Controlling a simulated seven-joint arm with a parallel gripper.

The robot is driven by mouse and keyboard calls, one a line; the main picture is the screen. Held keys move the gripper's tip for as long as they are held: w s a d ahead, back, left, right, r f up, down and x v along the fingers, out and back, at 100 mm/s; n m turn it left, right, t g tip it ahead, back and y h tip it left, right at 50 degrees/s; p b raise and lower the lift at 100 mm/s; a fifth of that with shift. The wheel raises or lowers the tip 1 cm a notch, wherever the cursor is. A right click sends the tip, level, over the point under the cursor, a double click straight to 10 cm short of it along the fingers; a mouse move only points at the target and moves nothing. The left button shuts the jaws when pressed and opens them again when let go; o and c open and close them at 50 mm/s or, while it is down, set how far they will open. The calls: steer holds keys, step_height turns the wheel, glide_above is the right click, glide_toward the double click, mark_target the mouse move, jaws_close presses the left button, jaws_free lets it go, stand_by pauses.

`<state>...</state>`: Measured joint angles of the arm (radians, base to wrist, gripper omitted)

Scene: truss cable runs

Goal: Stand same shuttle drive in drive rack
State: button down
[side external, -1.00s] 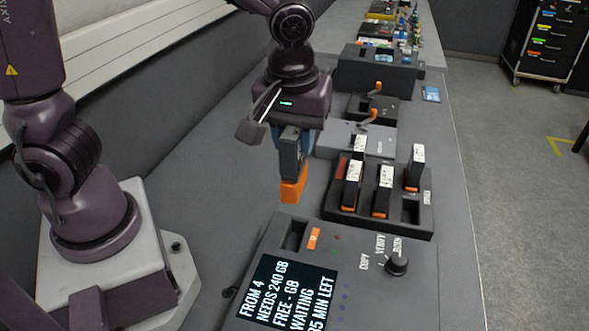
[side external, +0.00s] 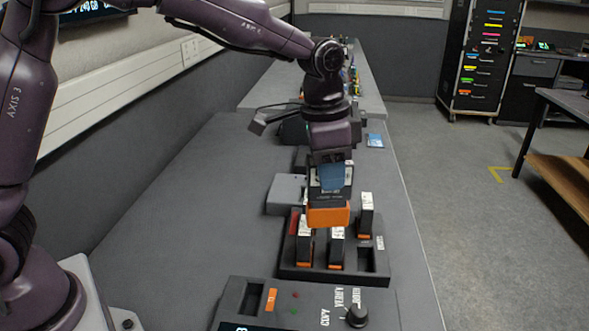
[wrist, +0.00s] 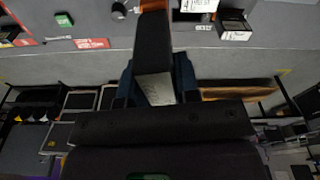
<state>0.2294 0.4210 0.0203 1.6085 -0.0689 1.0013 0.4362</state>
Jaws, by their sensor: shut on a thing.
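My gripper (side external: 330,178) is shut on a dark shuttle drive with an orange end (side external: 328,214). The drive is held in the air, orange end down, and overlaps the far part of the black drive rack (side external: 290,272) in the side view. Contact with the rack cannot be told. In the wrist view the drive (wrist: 153,45) sits between the fingers (wrist: 155,82), with a pale label near them. Several white-labelled drives stand in the rack, including one at the front middle (side external: 337,243). The front right slot (side external: 367,260) is empty. The held drive hides part of the back row.
A copy station (side external: 300,300) with a knob (side external: 357,316) and an empty slot (side external: 252,295) stands in front of the rack. A grey box (side external: 286,195) sits behind the rack. The bench left of the rack is clear; its edge runs close on the right.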

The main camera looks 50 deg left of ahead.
steer(key=w+f+m+g, duration=0.1)
steer(key=w+f+m, duration=0.4)
steer(key=m, duration=0.5)
steer(key=w+d+f+m+g, duration=0.1)
steer(key=w+f+m, duration=0.5)
steer(key=f+m, duration=0.3)
steer(key=shift+w+m, duration=0.3)
steer(key=shift+m, duration=0.2)
steer(key=shift+f, duration=2.3)
stand_by(2.0)
steer(key=shift+c, duration=2.3)
jaws_free()
